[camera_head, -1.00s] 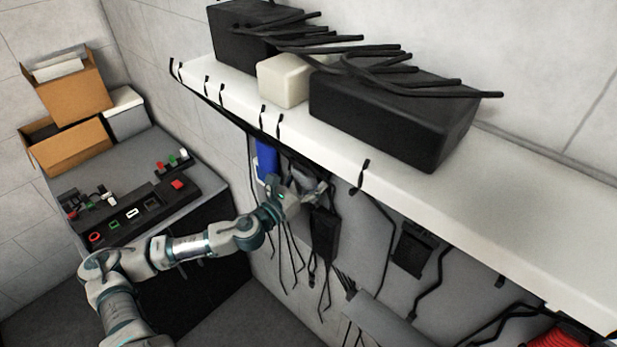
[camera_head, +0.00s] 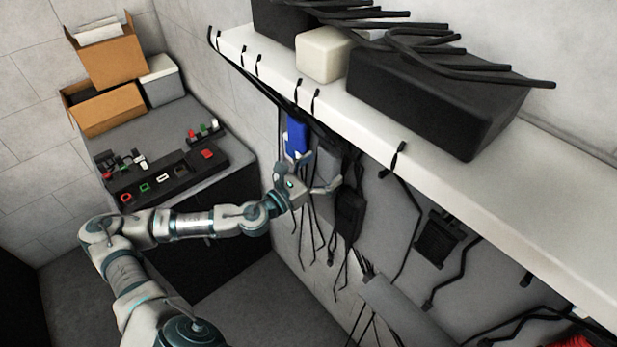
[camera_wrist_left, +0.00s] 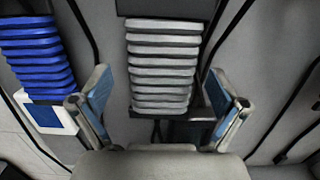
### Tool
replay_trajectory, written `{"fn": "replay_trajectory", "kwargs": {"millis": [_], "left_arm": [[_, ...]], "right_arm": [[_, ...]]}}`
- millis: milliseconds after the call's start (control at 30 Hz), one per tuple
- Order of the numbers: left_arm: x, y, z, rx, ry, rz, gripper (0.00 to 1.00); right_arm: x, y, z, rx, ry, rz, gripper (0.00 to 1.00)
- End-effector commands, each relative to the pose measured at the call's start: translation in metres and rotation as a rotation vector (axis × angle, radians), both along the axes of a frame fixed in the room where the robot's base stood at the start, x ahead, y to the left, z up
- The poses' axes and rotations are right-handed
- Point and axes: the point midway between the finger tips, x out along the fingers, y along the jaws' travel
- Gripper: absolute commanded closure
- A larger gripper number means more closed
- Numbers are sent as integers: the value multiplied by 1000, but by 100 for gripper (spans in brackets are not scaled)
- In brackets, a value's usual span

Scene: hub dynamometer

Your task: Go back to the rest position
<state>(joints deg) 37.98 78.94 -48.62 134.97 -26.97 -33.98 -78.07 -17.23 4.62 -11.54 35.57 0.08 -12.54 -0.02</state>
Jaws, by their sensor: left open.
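My left gripper (camera_head: 322,174) is open and empty in front of the wall under the white shelf. Its two fingers are spread apart in the left wrist view (camera_wrist_left: 160,108). Between and beyond them is a grey ribbed block (camera_wrist_left: 162,65) on the wall, apart from the fingers as far as I can tell. A blue ribbed block (camera_wrist_left: 38,55) is to its left, and it also shows in the head view (camera_head: 297,136). My right gripper is in neither view.
The white shelf (camera_head: 560,215) runs along the wall above my left arm and carries black boxes (camera_head: 430,105) and a white block (camera_head: 322,55). Black cables hang below it. A table with a control panel (camera_head: 165,180) and cardboard boxes (camera_head: 105,108) stands at left. Floor (camera_head: 260,300) is clear.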

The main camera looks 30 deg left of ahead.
Motion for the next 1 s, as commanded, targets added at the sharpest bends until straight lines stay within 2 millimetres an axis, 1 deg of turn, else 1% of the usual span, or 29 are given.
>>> {"fn": "replay_trajectory", "kwargs": {"millis": [33, 100, 200, 300, 467, 633, 700, 767, 867, 967, 1000], "left_arm": [[-11, 4, -4, 8, 5, 1, 2], [-24, 10, -5, 8, 5, 3, 2], [-39, 15, -7, 8, 4, 2, 2], [-49, 19, -8, 5, 3, 2, 2], [-58, 21, -8, 2, 1, -2, 2], [-59, 21, -8, -2, 1, -2, 2], [-58, 19, -11, -32, 9, -2, 2], [-56, 14, -17, -104, 33, 1, 2], [-51, 4, -37, -345, 110, 26, 2], [-48, -4, -73, -711, 238, 102, 2], [-49, -5, -91, -871, 295, 151, 2]], "right_arm": [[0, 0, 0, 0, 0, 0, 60], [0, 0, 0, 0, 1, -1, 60], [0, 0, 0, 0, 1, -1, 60], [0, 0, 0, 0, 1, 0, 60], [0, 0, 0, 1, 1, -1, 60], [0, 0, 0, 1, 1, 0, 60], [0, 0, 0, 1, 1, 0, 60], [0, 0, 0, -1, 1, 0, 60], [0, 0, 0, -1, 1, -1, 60], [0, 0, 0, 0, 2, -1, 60], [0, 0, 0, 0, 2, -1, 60]]}}
